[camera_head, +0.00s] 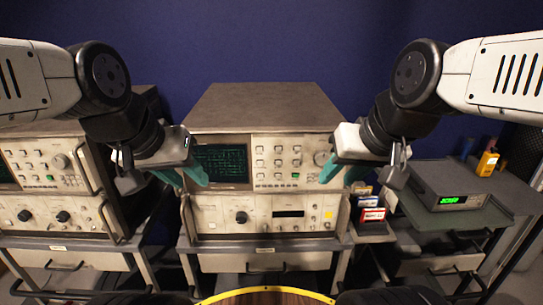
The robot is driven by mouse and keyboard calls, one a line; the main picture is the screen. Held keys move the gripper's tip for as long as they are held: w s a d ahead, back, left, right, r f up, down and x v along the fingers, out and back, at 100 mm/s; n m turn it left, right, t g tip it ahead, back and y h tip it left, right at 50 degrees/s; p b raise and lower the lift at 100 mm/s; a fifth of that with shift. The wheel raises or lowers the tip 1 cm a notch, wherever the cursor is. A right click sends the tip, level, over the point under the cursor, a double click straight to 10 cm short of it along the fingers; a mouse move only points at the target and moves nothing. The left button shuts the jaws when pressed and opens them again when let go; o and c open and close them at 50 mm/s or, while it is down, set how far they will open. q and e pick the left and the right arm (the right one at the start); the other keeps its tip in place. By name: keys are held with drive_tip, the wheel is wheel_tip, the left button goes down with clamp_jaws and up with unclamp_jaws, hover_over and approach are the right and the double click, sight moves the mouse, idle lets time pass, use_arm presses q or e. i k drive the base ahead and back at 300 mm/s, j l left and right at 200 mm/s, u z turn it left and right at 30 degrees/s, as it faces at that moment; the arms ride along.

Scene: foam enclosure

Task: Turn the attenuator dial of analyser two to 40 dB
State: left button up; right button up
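Two bench analysers stand side by side, and I cannot read which is number two. The middle analyser (262,107) has a green-trace screen (221,163), a button panel and a pale round knob (321,158) at its upper right. The unit below it has a dark-centred dial (241,217); its markings are too small to read. The left analyser (60,140) has a pale knob (60,161) and, below, two dark knobs (63,216). My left gripper (183,176), with teal fingertips, is open before the screen's left edge. My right gripper (343,171) is open by the middle analyser's right edge. Both look empty.
A small instrument with a green readout (453,199) sits on a cart at right, with a yellow device (487,163) behind it. A yellow-rimmed round top (265,292) is at the bottom edge.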

sight(242, 217)
drive_tip(key=l+u, duration=0.1)
drive_tip(key=u, duration=1.1)
drive_tip(key=k+l+u, duration=0.1)
drive_tip(key=l+u, duration=0.15)
drive_tip(key=u, duration=0.2)
drive_tip(key=k+l+u, duration=0.15)
drive_tip(key=u, duration=0.3)
drive_tip(key=k+l+u, duration=0.2)
drive_tip(key=u, duration=0.25)
drive_tip(key=k+l+u, duration=0.15)
drive_tip(key=k, duration=0.3)
drive_tip(key=k+l+u, duration=0.15)
drive_tip(key=k, duration=0.35)
drive_tip(key=l, duration=0.1)
